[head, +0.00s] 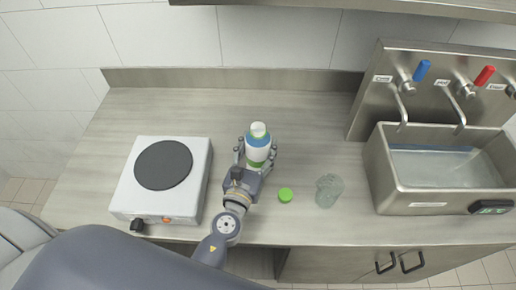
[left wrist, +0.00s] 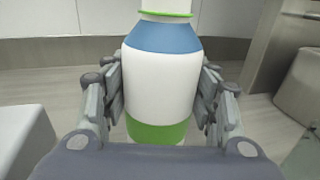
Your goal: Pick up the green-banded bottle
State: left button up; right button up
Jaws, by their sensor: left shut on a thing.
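The green-banded bottle (head: 258,148) is white with a blue shoulder and a green band low on its body. It stands upright at the middle of the counter. My left gripper (head: 257,160) has its fingers on both sides of the bottle and is shut on it. In the left wrist view the bottle (left wrist: 160,85) fills the middle, between the fingers of the gripper (left wrist: 160,95). Whether its base touches the counter is hidden. My right gripper is in neither view.
A hot plate (head: 163,178) stands left of the bottle. A green cap (head: 285,194) and a clear glass (head: 328,190) are on the counter (head: 310,120) to the right. A metal sink (head: 388,185) with taps is at far right. The counter behind the bottle is clear.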

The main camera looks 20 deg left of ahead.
pick_arm(q)
jog(key=s+a+r+b, duration=0.1)
jog(key=s+b, duration=0.2)
jog(key=s, duration=0.5)
jog(key=s+a+r+b, duration=0.1)
jog(key=s+b, duration=0.3)
jog(key=s, duration=0.4)
jog(key=shift+a+r+b, duration=0.25)
jog(key=shift+b, duration=0.05)
jog(key=shift+w, duration=0.15)
